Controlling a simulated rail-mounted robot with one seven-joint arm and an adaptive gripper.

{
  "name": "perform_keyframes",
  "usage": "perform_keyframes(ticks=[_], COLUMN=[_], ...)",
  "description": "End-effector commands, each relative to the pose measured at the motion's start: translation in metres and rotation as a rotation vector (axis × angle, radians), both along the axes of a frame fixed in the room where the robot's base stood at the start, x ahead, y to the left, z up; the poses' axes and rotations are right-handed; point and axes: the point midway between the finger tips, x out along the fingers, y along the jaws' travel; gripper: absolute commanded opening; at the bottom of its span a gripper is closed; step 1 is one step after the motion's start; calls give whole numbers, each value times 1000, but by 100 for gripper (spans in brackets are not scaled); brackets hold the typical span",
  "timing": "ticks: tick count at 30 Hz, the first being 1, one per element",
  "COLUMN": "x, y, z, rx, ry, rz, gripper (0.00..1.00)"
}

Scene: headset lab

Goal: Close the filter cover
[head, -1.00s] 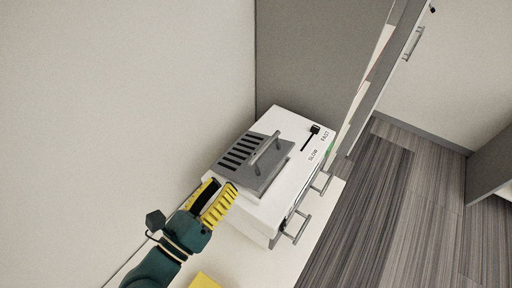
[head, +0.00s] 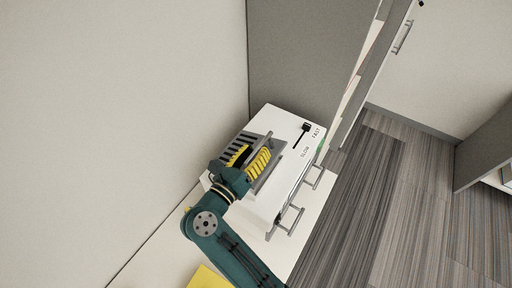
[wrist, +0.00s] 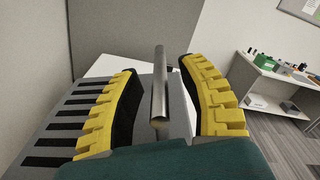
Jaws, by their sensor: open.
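A white machine (head: 262,208) stands against the wall in the head view. On its top is the grey filter cover (head: 277,163), with dark slots on its left side and a bar handle. The slotted part also shows at left in the wrist view (wrist: 52,128). My gripper (head: 252,158) is open over the cover and hides much of it in the head view. In the wrist view the bar handle (wrist: 160,88) lies between my two yellow fingers (wrist: 165,100), with gaps on both sides. I cannot tell whether the cover sits flush.
A black slider (head: 304,133) marked SLOW and FAST is on the machine's top right. Metal bar handles (head: 290,218) stick out of its front. A grey partition (head: 305,60) rises behind it. A yellow object (head: 207,278) lies on the white counter (head: 160,250).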

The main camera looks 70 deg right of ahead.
Motion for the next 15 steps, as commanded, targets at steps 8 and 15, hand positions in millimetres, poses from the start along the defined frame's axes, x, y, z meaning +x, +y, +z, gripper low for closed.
perform_keyframes(ticks=[8, 15], x=[-1, -1], y=[-3, -3], z=[0, 0], rx=[0, 0], ry=[0, 0], rz=[0, 0], gripper=[41, 2])
